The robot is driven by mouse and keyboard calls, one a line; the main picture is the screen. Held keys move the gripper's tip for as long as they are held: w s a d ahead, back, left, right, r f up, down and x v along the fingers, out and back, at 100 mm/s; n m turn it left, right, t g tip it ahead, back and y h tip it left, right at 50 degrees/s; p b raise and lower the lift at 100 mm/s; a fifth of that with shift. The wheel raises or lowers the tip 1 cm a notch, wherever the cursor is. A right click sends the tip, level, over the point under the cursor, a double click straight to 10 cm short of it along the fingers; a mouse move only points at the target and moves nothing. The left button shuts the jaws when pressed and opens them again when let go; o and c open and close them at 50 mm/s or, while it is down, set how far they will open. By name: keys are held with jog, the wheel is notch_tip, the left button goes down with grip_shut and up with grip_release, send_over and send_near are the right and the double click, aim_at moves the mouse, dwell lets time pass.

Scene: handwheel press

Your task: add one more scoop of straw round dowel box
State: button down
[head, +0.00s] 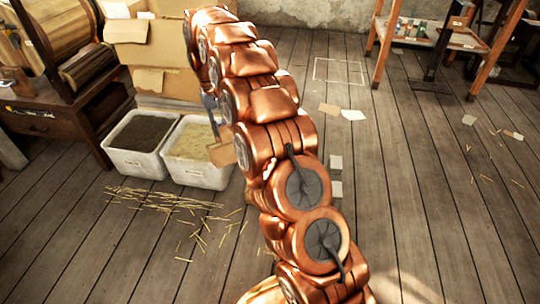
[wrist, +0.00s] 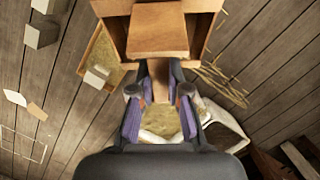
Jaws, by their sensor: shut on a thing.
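My gripper (wrist: 160,90) is shut on the handle of a wooden scoop (wrist: 158,30), whose block-like body extends beyond the fingertips. In the head view the scoop (head: 221,153) shows as a tan piece at the right side of the straw bin, partly behind my arm. I cannot tell whether it holds straw. The white straw bin (head: 176,172) stands on the floor at left; its straw (wrist: 162,118) shows between my fingers in the wrist view. A wood-edged tray or box (wrist: 93,47) with straw-coloured content lies left of the scoop. I cannot make out a dowel.
A white bin of dark material (head: 118,165) stands left of the straw bin. Cardboard boxes (head: 155,45) are behind them, beside a wooden cabinet (head: 50,125). Loose straw (head: 165,200) lies in front. Pale blocks (wrist: 97,76) are at left in the wrist view. The right floor is mostly clear.

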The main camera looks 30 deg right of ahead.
jog(key=w+d+f+m+t+b, duration=0.1)
jog(key=w+d+f, duration=0.2)
jog(key=d+f, duration=0.4)
jog(key=w+d+f+t+b, duration=0.1)
jog(key=w+d+f, duration=0.25)
jog(key=f, duration=0.65)
jog(key=s+d+f+m+t+h+b, duration=0.1)
jog(key=s+d+f+t+b, duration=0.1)
jog(key=d+f, duration=0.8)
jog(key=shift+s+d+f+t+b, duration=0.2)
jog(key=shift+s+d+t+b, duration=0.25)
jog(key=shift+d+t, duration=0.95)
jog(key=shift+w+d, duration=0.1)
jog(key=shift+d, duration=0.05)
